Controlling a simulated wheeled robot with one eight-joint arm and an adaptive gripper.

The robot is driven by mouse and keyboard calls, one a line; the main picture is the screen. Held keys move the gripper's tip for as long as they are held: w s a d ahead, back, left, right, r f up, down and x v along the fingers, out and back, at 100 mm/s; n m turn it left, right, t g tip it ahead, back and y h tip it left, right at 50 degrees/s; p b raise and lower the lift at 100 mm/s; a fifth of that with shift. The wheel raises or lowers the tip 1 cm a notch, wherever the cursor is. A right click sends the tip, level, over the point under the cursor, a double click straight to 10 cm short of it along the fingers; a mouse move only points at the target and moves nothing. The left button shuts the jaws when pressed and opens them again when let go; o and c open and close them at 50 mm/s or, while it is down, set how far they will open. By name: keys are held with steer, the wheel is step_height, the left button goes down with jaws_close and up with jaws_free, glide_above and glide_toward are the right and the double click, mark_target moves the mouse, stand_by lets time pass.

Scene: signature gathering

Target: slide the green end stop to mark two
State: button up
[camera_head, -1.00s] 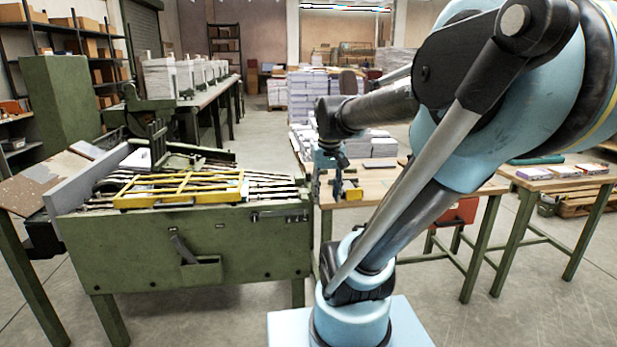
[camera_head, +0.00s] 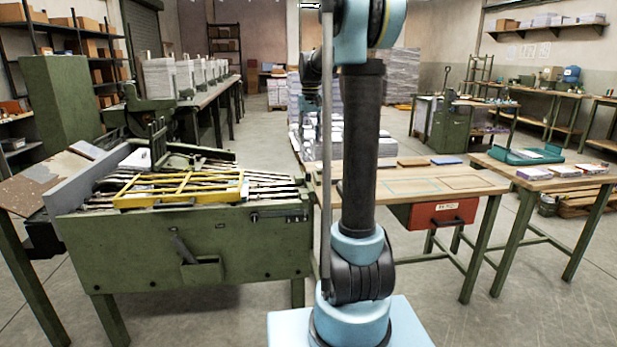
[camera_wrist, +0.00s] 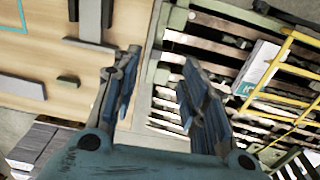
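The green gathering machine (camera_head: 190,250) stands at left, with a slatted bed and a yellow frame (camera_head: 180,188) on it. An upright green bracket (camera_head: 157,143) rises at the back of the bed; I cannot tell whether it is the green end stop. No numbered marks are readable. My gripper (camera_wrist: 161,60) is open and empty in the wrist view, above the gap between a wooden table and the slatted bed. In the head view my gripper is not clearly seen.
The wooden table (camera_head: 400,182) stands right of the machine, with a red drawer (camera_head: 443,213) beneath. A grey bar (camera_wrist: 22,86) and a small dark green block (camera_wrist: 69,80) lie on it in the wrist view. A grey side plate (camera_head: 88,180) edges the machine.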

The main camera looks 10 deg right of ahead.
steer(key=w, duration=0.4)
glide_toward(308, 174)
steer(key=f, duration=0.3)
steer(key=w+f, duration=0.1)
steer(key=f, duration=0.6)
steer(key=shift+w+d+f, duration=0.15)
steer(key=shift+w+f, duration=0.05)
steer(key=shift+w, duration=0.05)
jaws_close()
